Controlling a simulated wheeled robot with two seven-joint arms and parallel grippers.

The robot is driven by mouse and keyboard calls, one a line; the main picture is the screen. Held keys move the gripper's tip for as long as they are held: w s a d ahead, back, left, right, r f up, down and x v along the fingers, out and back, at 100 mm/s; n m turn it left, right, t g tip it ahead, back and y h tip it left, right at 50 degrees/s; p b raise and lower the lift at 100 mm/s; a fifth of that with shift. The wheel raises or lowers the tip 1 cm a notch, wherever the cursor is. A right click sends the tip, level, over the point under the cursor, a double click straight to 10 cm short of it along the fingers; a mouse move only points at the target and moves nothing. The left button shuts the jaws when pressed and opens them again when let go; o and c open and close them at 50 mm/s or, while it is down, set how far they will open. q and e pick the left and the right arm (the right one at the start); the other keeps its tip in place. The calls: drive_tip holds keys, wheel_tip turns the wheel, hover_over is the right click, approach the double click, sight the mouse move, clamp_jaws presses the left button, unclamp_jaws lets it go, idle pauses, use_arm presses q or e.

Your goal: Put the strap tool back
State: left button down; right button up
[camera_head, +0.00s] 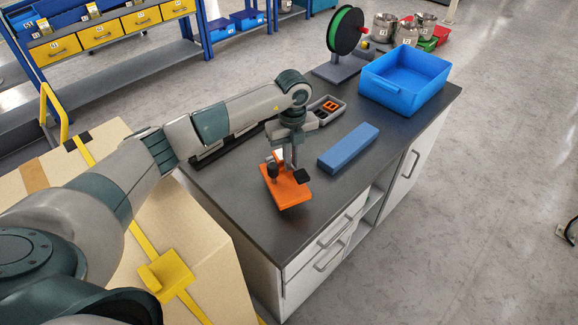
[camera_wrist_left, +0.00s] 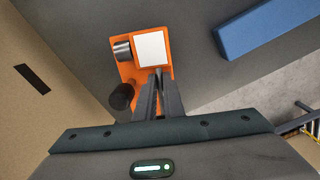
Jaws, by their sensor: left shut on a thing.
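The strap tool (camera_head: 290,193) is an orange plate with a dark knob and a black part, over the near part of the dark worktop. In the left wrist view the orange tool (camera_wrist_left: 128,70) shows a white square, a metal cylinder and a black knob. My left gripper (camera_head: 291,163) is shut on the tool; its fingers (camera_wrist_left: 158,76) meet at the tool's edge beside the white square. I cannot tell whether the tool touches the worktop. My right gripper is not in view.
A blue block (camera_head: 348,148) lies right of the tool. A grey tray (camera_head: 336,115) with an orange piece, an open blue bin (camera_head: 376,96) and a green spool (camera_head: 345,30) stand farther back. A carton (camera_head: 205,243) with yellow strap stands left of the worktop (camera_head: 262,229).

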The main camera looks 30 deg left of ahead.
sight(284, 173)
use_arm(q)
drive_tip(key=shift+a+f, duration=0.2)
drive_tip(key=shift+a, duration=0.15)
drive_tip(key=shift+f+p, duration=0.3)
drive_tip(key=shift+p, duration=0.05)
drive_tip(key=shift+f+p, duration=0.75)
drive_tip(key=shift+f, duration=0.85)
drive_tip(key=c, duration=1.9)
unclamp_jaws()
drive_tip(key=shift+f, duration=0.15)
drive_tip(key=shift+o, duration=0.2)
